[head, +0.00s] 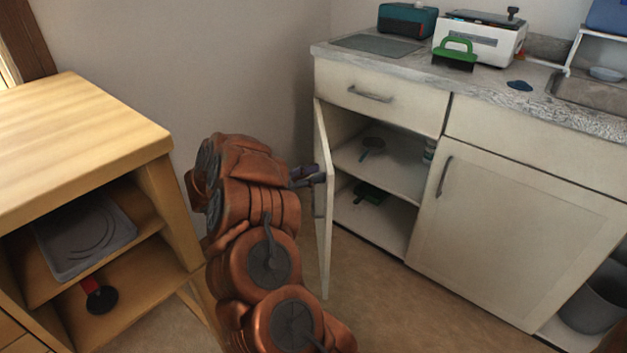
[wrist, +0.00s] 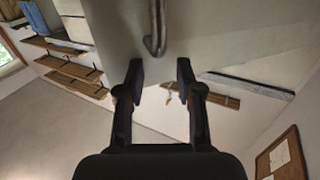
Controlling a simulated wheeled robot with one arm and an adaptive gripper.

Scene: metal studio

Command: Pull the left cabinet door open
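The left cabinet door (head: 324,215) stands swung well out from the cabinet and shows nearly edge-on in the head view. The opening behind it shows two shelf levels. My gripper (head: 312,176) is at the door's left, outer side, close to its face. In the wrist view my gripper (wrist: 160,72) has its two fingers apart with nothing visible between the tips. A metal bar handle (wrist: 156,30) shows just beyond the fingertips, its curved lower end near the gap. Whether a finger touches the door or handle I cannot tell.
The right cabinet door (head: 515,235) is shut, as is the drawer (head: 370,90) above the opening. A wooden shelf unit (head: 85,130) stands left of my arm. Small items lie on the cabinet shelves. A bin (head: 597,298) stands at lower right. Floor is clear before the cabinet.

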